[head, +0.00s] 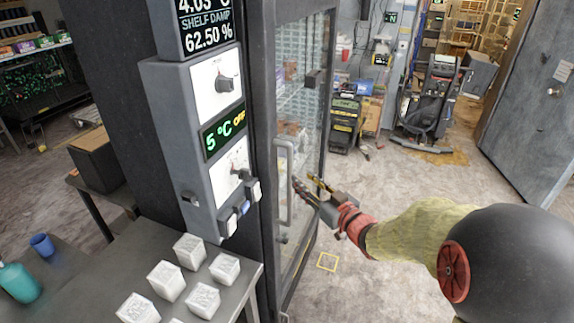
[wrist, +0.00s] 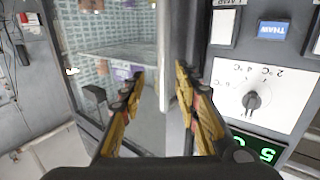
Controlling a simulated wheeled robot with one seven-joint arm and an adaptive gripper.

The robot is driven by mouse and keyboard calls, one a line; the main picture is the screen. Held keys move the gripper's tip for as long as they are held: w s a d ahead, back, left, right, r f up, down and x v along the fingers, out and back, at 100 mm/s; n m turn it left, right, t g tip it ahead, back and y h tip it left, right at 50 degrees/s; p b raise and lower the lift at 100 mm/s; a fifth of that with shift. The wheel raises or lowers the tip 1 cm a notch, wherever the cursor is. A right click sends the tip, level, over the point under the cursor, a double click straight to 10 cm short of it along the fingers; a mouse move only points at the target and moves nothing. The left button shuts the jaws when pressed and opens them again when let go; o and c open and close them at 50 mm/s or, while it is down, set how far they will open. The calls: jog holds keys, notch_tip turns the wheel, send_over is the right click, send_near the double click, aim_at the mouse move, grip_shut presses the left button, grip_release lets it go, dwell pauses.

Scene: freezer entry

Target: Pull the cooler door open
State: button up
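The cooler door (head: 302,110) is a tall glass door in a dark frame, and it looks shut. Its pale vertical bar handle (head: 290,190) is on the door's left side. My gripper (head: 304,183) is just right of the handle, its fingers pointing toward it. In the wrist view, my gripper (wrist: 161,76) is open, with one yellow-and-black finger on each side of the pale handle (wrist: 165,45) in the picture. I cannot tell whether either finger touches the handle. Shelves with stock show through the glass (wrist: 115,45).
A control panel (head: 215,120) with knobs and a green display stands left of the door. A table with several white cubes (head: 166,281) is at lower left. A grey machine (head: 433,95) stands at the back. The floor (head: 400,185) right of the door is mostly clear.

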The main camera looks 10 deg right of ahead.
aim_at(292, 168)
jog(key=x, duration=0.2)
jog(key=r+x, duration=0.1)
jog(key=x, duration=0.4)
jog(key=shift+w+a+r, duration=0.2)
jog(key=shift+w+a, duration=0.1)
jog(key=shift+a, duration=0.15)
jog(key=shift+c, duration=0.8)
grip_shut()
